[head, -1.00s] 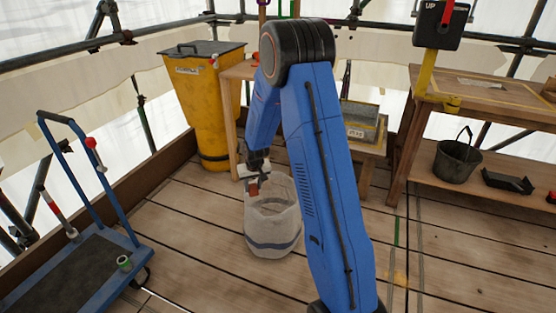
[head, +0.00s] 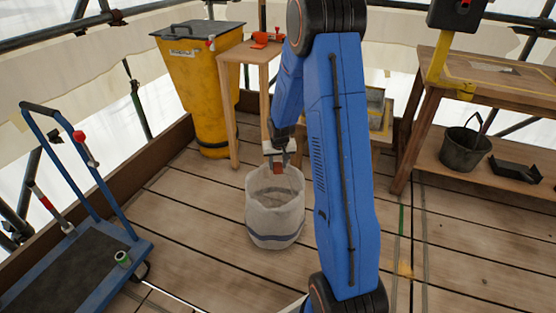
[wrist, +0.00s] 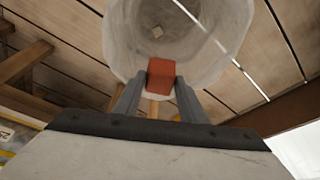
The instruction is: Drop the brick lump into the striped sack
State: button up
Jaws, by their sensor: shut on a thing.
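The brick lump (wrist: 161,73) is a small red-brown block. My gripper (wrist: 160,88) is shut on it, with one finger on each side. In the head view the lump (head: 278,168) shows below my gripper (head: 279,160), at the far rim of the sack. The striped sack (head: 275,217) is whitish, open at the top, with a dark band low on its side, and stands on the plank floor. In the wrist view the sack's mouth (wrist: 225,30) lies beyond the lump, which overlaps its near rim.
A yellow bin (head: 199,95) and a wooden stand (head: 229,110) with a red item (head: 266,39) are behind the sack. A blue trolley (head: 70,270) stands at left. A workbench (head: 480,80) with a dark bucket (head: 465,148) is at right. Floor left of the sack is clear.

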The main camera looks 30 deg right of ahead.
jog(key=shift+f, duration=0.65)
jog(key=o, duration=1.3)
jog(key=shift+v, duration=8.7)
jog(key=shift+a, duration=0.1)
